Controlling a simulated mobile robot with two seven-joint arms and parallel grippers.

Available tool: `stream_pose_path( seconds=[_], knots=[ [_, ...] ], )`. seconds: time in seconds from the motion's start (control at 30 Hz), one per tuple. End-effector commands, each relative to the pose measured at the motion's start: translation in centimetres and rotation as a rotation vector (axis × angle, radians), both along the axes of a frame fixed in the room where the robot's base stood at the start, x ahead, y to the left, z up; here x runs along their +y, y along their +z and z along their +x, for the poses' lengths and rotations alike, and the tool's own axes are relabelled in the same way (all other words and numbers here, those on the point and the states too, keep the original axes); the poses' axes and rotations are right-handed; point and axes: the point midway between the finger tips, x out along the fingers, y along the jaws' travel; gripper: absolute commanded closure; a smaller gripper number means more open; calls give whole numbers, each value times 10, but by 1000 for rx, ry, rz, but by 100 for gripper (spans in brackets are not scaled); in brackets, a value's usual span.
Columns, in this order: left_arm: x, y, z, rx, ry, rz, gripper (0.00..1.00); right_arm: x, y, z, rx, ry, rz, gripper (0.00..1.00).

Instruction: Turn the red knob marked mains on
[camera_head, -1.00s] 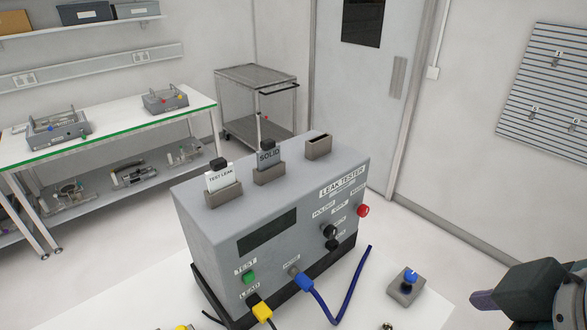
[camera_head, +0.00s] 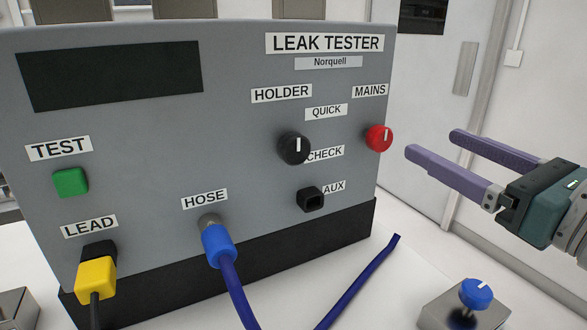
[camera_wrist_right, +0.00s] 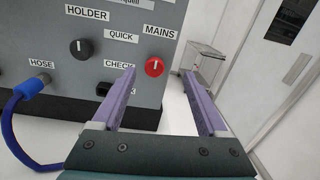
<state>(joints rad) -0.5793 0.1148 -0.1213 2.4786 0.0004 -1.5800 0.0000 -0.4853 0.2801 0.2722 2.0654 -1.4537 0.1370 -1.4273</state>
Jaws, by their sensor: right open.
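The red knob (camera_head: 378,138) sits under the MAINS label on the right side of the grey leak tester's front (camera_head: 230,120). Its white line points about straight up. In the right wrist view the red knob (camera_wrist_right: 154,67) shows ahead, between the fingers and nearer the left one. My right gripper (camera_head: 430,142) is open and empty, with purple fingers, to the right of the knob and apart from it. It also shows at the bottom of the right wrist view (camera_wrist_right: 160,90). My left gripper is not in view.
A black knob (camera_head: 294,148) is left of the red knob, with the AUX socket (camera_head: 311,199) below. A blue hose (camera_head: 226,260) and yellow lead plug (camera_head: 95,280) stick out in front. A small box with a blue knob (camera_head: 476,293) stands at front right.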

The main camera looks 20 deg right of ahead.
Motion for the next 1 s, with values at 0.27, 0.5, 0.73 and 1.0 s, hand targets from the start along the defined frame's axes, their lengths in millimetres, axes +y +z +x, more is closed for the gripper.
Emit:
stream_pose_path(
  seconds=[0.27,0.5,0.73,1.0],
  knots=[
    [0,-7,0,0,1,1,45,5,-19,12,24,42,-116,24],
    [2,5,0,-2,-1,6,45,8,-17,53,22,41,-112,24],
    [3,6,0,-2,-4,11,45,11,-20,87,23,40,-109,24],
    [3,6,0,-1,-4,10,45,12,-21,99,25,40,-110,24]
  ],
)
